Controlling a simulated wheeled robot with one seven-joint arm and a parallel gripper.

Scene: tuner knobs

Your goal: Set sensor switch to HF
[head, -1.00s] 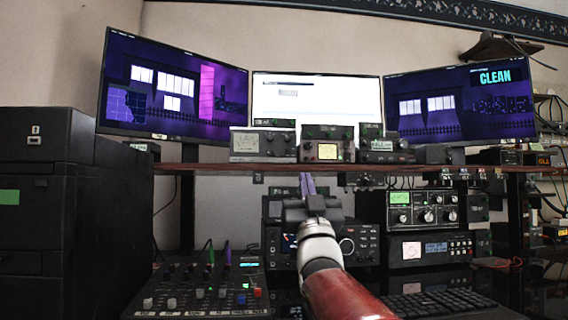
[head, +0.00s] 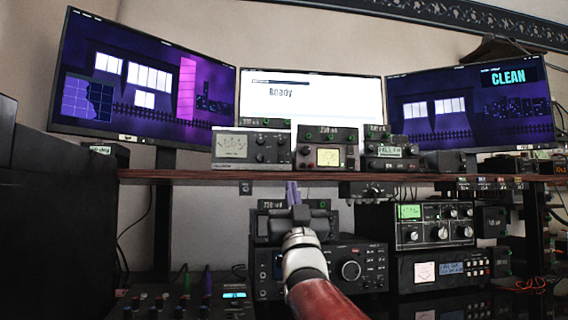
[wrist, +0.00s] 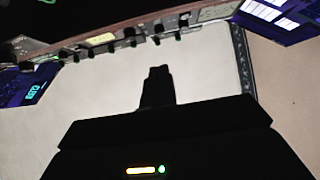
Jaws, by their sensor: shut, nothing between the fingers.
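I cannot make out a sensor switch or an HF label; the panel lettering is too small. Metered boxes with knobs stand on the shelf: a silver-faced meter (head: 238,147) at left, a box with a yellow meter (head: 327,157) in the middle, and small stacked boxes (head: 390,153) to its right. My gripper (head: 293,187) points up in front of the desk radio, its tips just below the shelf edge in the picture. It is shut and empty. In the wrist view my gripper (wrist: 157,72) is a dark closed shape, apart in the picture from the knobs above.
The wooden shelf (head: 200,174) spans the desk above a black radio (head: 350,270). A tuner with a green meter (head: 435,222) stands at right over another unit (head: 440,269). A mixer (head: 180,305) lies low at left. Three monitors stand behind, the middle one (head: 293,98) white.

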